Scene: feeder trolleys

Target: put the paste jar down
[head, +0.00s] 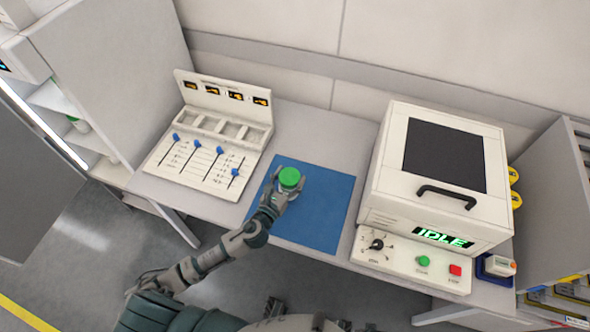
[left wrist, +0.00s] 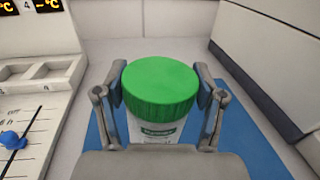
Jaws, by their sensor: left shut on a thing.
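The paste jar (head: 290,178) has a green lid and a white body with a green label. In the head view it is over the upper left part of the blue mat (head: 318,215). The left wrist view shows the jar (left wrist: 158,92) upright between the two fingers. My left gripper (head: 280,187) is shut on the jar, and its fingers (left wrist: 160,95) press both sides just around the lid. I cannot tell whether the jar's base touches the mat. My right gripper is not in view.
A panel with blue sliders (head: 208,155) stands left of the mat. A white machine (head: 440,180) reading IDLE, with a black handle (head: 446,196), stands on the right. The mat's right and front parts are clear.

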